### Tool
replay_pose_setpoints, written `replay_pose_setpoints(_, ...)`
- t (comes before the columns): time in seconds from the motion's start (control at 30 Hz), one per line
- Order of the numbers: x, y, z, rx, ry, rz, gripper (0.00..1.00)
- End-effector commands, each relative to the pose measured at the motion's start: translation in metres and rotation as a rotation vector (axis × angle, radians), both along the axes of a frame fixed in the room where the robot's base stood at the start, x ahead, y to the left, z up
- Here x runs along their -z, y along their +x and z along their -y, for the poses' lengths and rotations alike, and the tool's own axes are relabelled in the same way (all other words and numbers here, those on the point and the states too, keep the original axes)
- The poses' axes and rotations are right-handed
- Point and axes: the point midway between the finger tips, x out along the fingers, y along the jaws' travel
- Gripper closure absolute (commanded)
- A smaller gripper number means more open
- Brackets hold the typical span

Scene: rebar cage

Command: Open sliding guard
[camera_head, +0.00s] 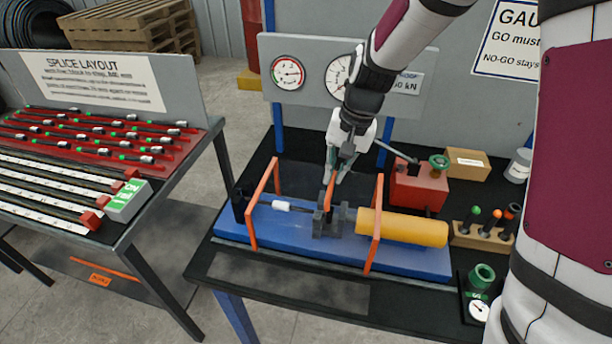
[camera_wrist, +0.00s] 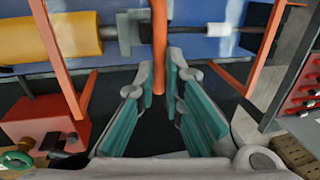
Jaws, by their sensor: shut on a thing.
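The guard shows as two orange upright frames, one on the left (camera_head: 263,205) and one on the right (camera_head: 375,222), standing over the blue test bench (camera_head: 290,228). An upright orange bar, the guard's handle (camera_head: 329,192), stands between them. My gripper (camera_head: 337,172) is at this bar from the back side. In the wrist view the handle (camera_wrist: 160,45) runs between my teal-padded fingertips (camera_wrist: 160,80), which are closed on it.
A yellow cylinder (camera_head: 410,228) and a bar with a white sleeve (camera_head: 281,206) lie on the bench. A red pump box (camera_head: 418,187) is behind right. Gauges (camera_head: 288,72) are on the back panel. A splice table (camera_head: 150,180) is at left.

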Motion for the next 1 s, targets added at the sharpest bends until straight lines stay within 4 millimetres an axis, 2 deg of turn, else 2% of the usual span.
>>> replay_pose_setpoints(0.03, -0.002, -0.006, 0.020, 0.010, -0.001, -0.003, 1.00)
replay_pose_setpoints(0.2, -0.002, -0.025, 0.074, 0.011, -0.001, -0.003, 1.00)
replay_pose_setpoints(0.4, -0.002, -0.043, 0.128, 0.008, -0.002, -0.001, 1.00)
replay_pose_setpoints(0.5, -0.001, -0.050, 0.148, 0.006, -0.002, -0.002, 1.00)
replay_pose_setpoints(0.7, -0.001, -0.059, 0.175, 0.003, 0.000, -0.002, 1.00)
replay_pose_setpoints(1.0, 0.000, -0.062, 0.185, 0.001, -0.001, -0.001, 1.00)
